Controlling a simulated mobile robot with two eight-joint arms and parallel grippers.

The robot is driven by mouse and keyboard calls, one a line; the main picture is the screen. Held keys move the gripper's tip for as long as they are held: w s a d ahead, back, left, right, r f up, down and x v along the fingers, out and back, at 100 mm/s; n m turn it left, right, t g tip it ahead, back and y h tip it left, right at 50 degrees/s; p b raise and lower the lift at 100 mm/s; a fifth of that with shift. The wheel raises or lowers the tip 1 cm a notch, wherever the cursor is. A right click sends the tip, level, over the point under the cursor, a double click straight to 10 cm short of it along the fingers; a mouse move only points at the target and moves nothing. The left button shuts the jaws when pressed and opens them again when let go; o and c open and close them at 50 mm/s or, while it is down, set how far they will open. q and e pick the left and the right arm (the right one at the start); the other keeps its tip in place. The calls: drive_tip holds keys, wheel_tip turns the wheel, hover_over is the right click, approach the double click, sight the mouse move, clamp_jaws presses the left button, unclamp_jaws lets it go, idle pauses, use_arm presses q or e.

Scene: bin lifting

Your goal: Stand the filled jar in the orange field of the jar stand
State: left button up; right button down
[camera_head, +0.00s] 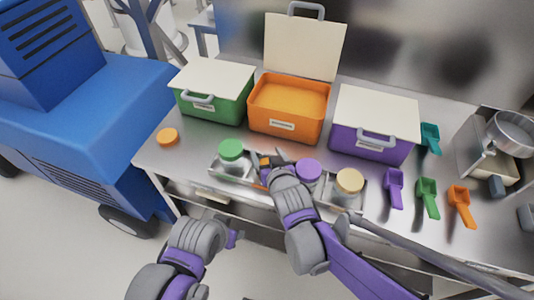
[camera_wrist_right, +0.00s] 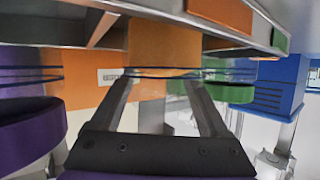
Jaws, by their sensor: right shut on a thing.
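My right gripper (camera_head: 264,163) is at the jar stand (camera_head: 232,178), between the green-lidded and purple-lidded jars. In the right wrist view its fingers (camera_wrist_right: 166,88) are shut on the lidless filled jar (camera_wrist_right: 165,42), which holds orange contents. That view appears upside down, with the stand (camera_wrist_right: 110,10) along the top. The jar is at the stand's orange field (camera_wrist_right: 222,12); whether its base touches the floor of the stand is hidden. An orange lid (camera_head: 168,137) lies on the table at the left. My left gripper (camera_head: 232,238) is low before the table, its jaws unclear.
Jars with green (camera_head: 231,149), purple (camera_head: 308,171) and tan (camera_head: 349,181) lids stand in the stand. Behind are a closed green bin (camera_head: 213,107), an open orange bin (camera_head: 285,126) and a closed purple bin (camera_head: 370,142). Several scoops (camera_head: 428,197) lie at the right.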

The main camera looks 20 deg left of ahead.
drive_tip(key=shift+c, duration=0.7)
unclamp_jaws()
drive_tip(key=shift+r, duration=0.1)
drive_tip(key=shift+s+d+r, duration=0.15)
drive_tip(key=shift+s, duration=0.1)
drive_tip(key=p+v, duration=0.1)
drive_tip(key=v, duration=1)
drive_tip(key=shift+s+p, duration=0.2)
drive_tip(key=shift+p, duration=0.2)
drive_tip(key=shift+r, duration=0.1)
